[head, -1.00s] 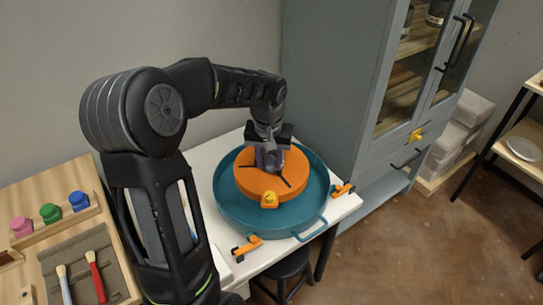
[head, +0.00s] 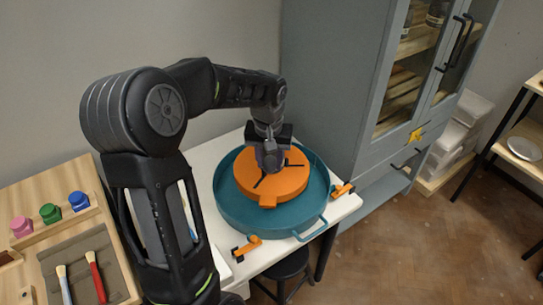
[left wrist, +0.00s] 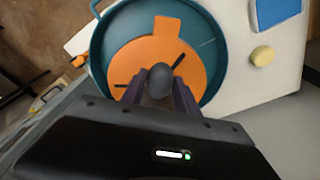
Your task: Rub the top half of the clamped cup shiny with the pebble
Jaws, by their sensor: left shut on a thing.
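My left gripper (head: 268,165) is shut on a dark grey, egg-shaped pebble (left wrist: 159,79), which shows between its two fingers in the left wrist view. It is low over the middle of a round orange disc (head: 290,182) with dark slots. The clamped cup cannot be made out; the gripper and pebble cover the disc's centre. I cannot tell whether the pebble touches anything. My right gripper is not in view.
Orange clamps (head: 246,246) are on the white table (head: 346,208). A yellow oval (left wrist: 262,55) lies beside the basin. A tall grey cabinet (head: 335,90) stands close to the right.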

